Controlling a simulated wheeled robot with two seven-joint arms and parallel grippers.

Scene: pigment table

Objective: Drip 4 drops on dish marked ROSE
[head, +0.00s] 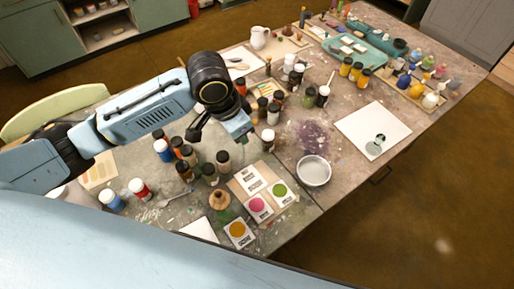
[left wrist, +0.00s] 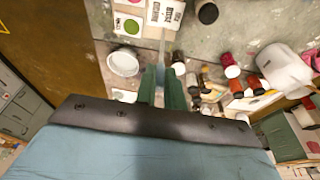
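My left gripper (head: 240,130) hangs over the table's middle, beyond the colour cards. In the left wrist view its green fingers (left wrist: 162,88) are close together around a thin pale stick-like thing, apparently a dropper (left wrist: 163,48), pointing away from the palm. A pink round dish on a white card (head: 257,205) lies between an orange one (head: 238,230) and a green one (head: 280,190). The green one also shows in the left wrist view (left wrist: 128,25). The labels are too small to read, so I cannot tell which says ROSE. My right gripper is out of view.
A white bowl (head: 313,172) stands right of the cards. A wooden-topped container (head: 219,199) stands left of them. Several dark-capped bottles (head: 210,174) crowd below my left gripper.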

